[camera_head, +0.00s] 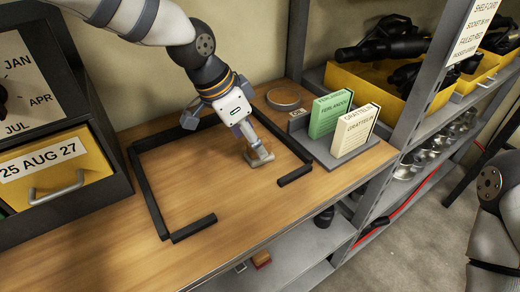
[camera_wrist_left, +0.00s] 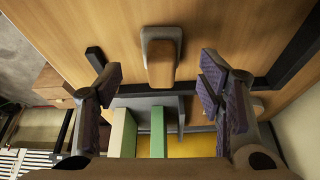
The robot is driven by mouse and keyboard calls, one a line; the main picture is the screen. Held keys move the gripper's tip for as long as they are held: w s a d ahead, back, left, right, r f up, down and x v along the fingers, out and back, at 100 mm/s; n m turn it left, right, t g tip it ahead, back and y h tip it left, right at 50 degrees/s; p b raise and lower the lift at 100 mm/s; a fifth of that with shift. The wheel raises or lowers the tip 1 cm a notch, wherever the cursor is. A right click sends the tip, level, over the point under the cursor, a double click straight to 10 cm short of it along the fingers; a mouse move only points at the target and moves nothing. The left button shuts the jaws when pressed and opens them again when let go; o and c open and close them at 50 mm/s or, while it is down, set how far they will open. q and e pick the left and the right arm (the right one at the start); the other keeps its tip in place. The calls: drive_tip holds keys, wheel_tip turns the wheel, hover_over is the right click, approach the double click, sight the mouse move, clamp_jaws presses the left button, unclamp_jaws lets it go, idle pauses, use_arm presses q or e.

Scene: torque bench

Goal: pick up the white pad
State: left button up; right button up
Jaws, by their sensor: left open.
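The white pad (camera_head: 355,130), a cream upright block lettered "GRATTELIN", stands in a grey holder (camera_head: 325,152) at the right of the bench. Its edge also shows in the left wrist view (camera_wrist_left: 121,130), beside the green pad (camera_wrist_left: 158,132). My left gripper (camera_head: 254,145) points down over the bench, to the left of the holder and apart from the white pad. My right gripper is out of view; only part of that arm shows at the right edge.
A green pad (camera_head: 330,113) stands beside the white one. A small grey block with a wooden top (camera_head: 259,160) lies below my left gripper. Black strips (camera_head: 148,195) frame bare wood. A drawer unit (camera_head: 60,170) stands left; a shelf post (camera_head: 412,85) rises right.

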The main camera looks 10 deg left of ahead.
use_arm(q)
drive_tip(key=x, duration=0.3)
drive_tip(key=shift+w+d+f, duration=0.2)
drive_tip(key=shift+d+f, duration=0.05)
drive_tip(key=shift+w+d+f, duration=0.15)
drive_tip(key=shift+w+f, duration=0.1)
drive_tip(key=shift+f, duration=0.05)
drive_tip(key=shift+r, duration=0.1)
drive_tip(key=c, duration=1.2)
drive_tip(key=shift+c, duration=0.2)
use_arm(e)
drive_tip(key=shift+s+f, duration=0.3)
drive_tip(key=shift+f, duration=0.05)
